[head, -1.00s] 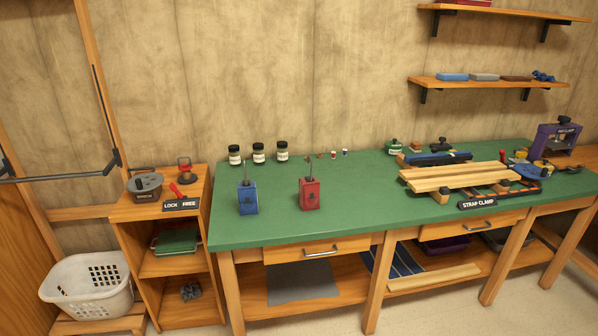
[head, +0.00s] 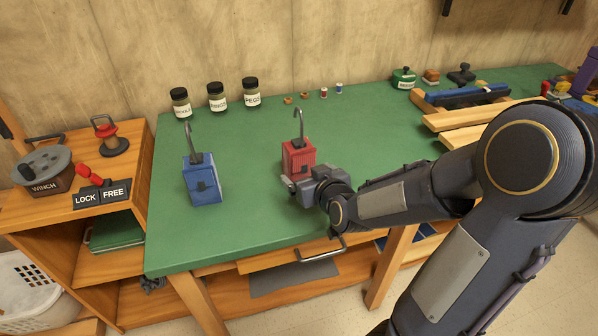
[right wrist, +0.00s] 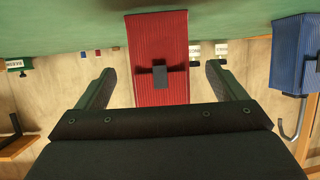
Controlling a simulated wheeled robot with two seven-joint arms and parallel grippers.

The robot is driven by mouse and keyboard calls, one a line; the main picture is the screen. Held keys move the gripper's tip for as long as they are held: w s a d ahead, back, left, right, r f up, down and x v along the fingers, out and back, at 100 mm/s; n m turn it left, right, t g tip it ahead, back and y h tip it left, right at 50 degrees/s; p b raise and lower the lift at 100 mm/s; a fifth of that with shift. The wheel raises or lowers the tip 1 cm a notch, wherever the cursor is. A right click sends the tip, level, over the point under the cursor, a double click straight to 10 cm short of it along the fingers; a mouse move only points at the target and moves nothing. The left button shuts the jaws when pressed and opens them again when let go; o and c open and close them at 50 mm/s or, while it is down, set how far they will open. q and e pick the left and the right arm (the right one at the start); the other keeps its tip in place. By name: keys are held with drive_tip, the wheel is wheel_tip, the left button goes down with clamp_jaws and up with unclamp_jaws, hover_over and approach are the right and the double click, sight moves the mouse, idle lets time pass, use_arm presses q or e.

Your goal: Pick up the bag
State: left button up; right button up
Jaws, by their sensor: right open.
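Two small bag-like blocks stand upright on the green worktop (head: 250,226) in the head view, each with a grey hooked handle on top. One is red (head: 298,155); the other is blue (head: 202,181), to its left. I cannot tell from the task line which is the bag. My right gripper (head: 291,184) is at the front of the red block, low down. In the right wrist view, the open fingers of the right gripper (right wrist: 160,72) lie either side of the red block (right wrist: 158,82), with gaps on both sides. The blue block (right wrist: 294,58) is off to the right there. My left gripper is not visible.
Labelled jars (head: 216,97) and small spools (head: 323,92) stand along the back of the worktop. Wooden boards (head: 470,118) lie at the right. A low cabinet with a winch (head: 45,170) stands at the left. The worktop between the blocks is clear.

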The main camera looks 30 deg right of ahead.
drive_tip(key=x, duration=0.6)
drive_tip(key=shift+w+d+r, duration=0.1)
drive_tip(key=shift+w+r, duration=0.15)
drive_tip(key=shift+w, duration=0.15)
drive_tip(key=shift+c, duration=0.3)
drive_tip(key=c, duration=1.1)
drive_tip(key=shift+r, duration=0.1)
